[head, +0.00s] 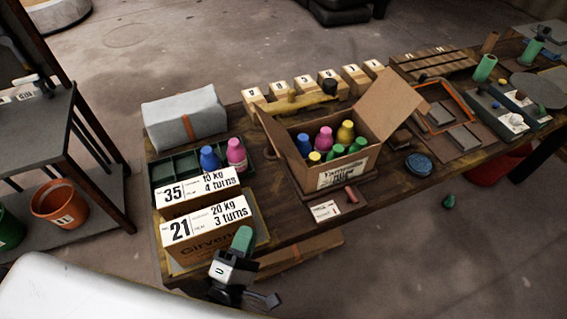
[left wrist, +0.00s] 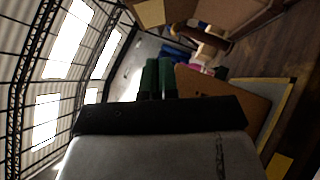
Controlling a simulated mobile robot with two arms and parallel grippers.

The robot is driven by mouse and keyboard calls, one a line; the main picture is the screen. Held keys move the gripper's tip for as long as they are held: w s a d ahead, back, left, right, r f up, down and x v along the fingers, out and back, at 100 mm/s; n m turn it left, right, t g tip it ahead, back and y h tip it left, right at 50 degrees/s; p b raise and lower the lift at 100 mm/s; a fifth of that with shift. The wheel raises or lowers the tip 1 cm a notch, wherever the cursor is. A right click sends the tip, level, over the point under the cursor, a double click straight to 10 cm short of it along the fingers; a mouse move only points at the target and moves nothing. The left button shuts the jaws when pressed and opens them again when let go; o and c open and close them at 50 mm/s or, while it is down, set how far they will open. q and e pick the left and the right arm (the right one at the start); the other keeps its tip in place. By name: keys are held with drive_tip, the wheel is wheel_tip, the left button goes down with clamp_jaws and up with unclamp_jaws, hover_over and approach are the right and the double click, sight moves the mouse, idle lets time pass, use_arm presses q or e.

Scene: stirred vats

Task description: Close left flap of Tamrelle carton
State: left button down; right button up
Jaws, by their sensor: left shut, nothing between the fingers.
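The Tamrelle carton (head: 318,179) stands open on the bench, with several blue, pink, yellow and green bottles inside. Its left flap (head: 271,137) appears as a brown panel at the left side, angled up and outward. Its right flap (head: 391,106) stands up and leans outward. My left gripper (head: 243,239) is shut and empty, its green fingertips together near the front right corner of the Girvern carton, left of and nearer than the Tamrelle carton. The shut fingers also show in the left wrist view (left wrist: 157,78). My right gripper is not in view.
The Girvern carton (head: 205,245), with cards 35 and 21, stands at the bench's left end. Behind it are a green crate (head: 172,168) and a grey wrapped block (head: 185,117). A mallet-like tool (head: 295,102) lies behind the Tamrelle carton. A blue round dish (head: 421,164) lies to its right.

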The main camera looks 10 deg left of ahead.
use_arm(q)
wheel_tip(320, 180, up, 4)
drive_tip(key=w+n+t+y, duration=0.1)
drive_tip(key=n, duration=0.1)
drive_tip(key=p, duration=0.4)
approach(276, 150)
drive_tip(key=w+a, duration=0.1)
drive_tip(key=w, duration=0.3)
drive_tip(key=shift+w+d+r+p, duration=0.35)
drive_tip(key=shift+w+d+r, duration=0.1)
drive_tip(key=shift+w+d, duration=0.15)
drive_tip(key=shift+w+d+r, duration=0.2)
drive_tip(key=shift+w+d, duration=0.1)
drive_tip(key=shift+d, duration=0.1)
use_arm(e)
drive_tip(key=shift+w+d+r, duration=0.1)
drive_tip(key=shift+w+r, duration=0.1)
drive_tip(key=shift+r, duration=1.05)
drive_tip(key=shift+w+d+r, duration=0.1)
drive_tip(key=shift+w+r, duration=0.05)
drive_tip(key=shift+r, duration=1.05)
